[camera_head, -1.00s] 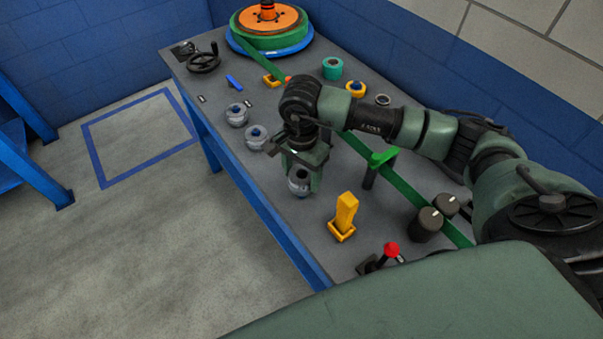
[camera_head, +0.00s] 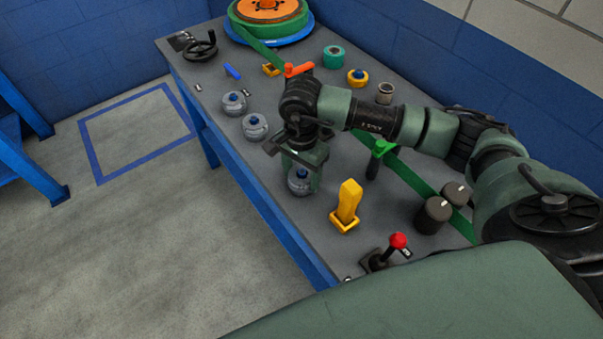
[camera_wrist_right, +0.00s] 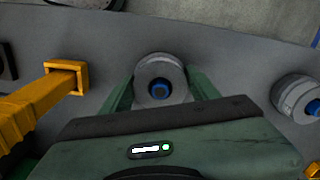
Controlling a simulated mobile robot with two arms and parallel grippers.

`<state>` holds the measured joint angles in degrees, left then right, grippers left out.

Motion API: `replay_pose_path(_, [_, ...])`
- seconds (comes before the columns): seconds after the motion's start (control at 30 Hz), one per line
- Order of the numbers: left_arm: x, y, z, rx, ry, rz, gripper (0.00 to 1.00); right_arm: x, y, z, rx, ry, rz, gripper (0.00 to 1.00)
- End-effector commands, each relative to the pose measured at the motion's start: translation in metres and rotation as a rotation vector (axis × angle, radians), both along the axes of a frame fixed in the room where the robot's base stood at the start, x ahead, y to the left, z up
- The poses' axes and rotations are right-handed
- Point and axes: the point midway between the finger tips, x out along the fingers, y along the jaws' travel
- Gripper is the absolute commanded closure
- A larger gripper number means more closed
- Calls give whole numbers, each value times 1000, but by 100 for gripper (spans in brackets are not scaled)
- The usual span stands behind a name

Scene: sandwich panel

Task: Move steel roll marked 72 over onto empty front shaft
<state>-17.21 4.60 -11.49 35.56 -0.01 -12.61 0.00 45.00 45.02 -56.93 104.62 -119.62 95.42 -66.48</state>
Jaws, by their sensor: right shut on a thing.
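My right gripper (camera_head: 301,178) is shut on a grey steel roll (camera_head: 299,186), with a finger on either side of it. My left gripper is not in view.
A yellow lever (camera_head: 347,204) stands right of the held roll, and a red-knobbed lever (camera_head: 397,241) lies nearer. A green strip runs behind, past a green-topped post (camera_head: 382,148) and black knobs (camera_head: 434,214). Teal (camera_head: 334,56) and yellow (camera_head: 357,77) rolls stand farther back.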

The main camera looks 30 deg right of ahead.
Motion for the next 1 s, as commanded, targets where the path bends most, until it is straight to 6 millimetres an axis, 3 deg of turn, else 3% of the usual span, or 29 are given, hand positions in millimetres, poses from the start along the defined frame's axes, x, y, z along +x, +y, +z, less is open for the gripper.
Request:
replay_pose_path(0.17, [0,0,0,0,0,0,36,1,0,1,1,-2,0,97])
replay_pose_path(0.2, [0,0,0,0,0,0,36,1,0,1,1,-2,0,34])
replay_pose_path(0.27, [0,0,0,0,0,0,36,0,0,1,1,-2,0,17])
replay_pose_path(0.3, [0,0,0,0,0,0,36,0,0,1,0,-1,0,14])
replay_pose_path(0.87, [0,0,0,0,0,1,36,0,0,0,0,0,0,14])
replay_pose_path(1.0, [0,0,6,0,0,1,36,0,0,9,0,-1,0,14])
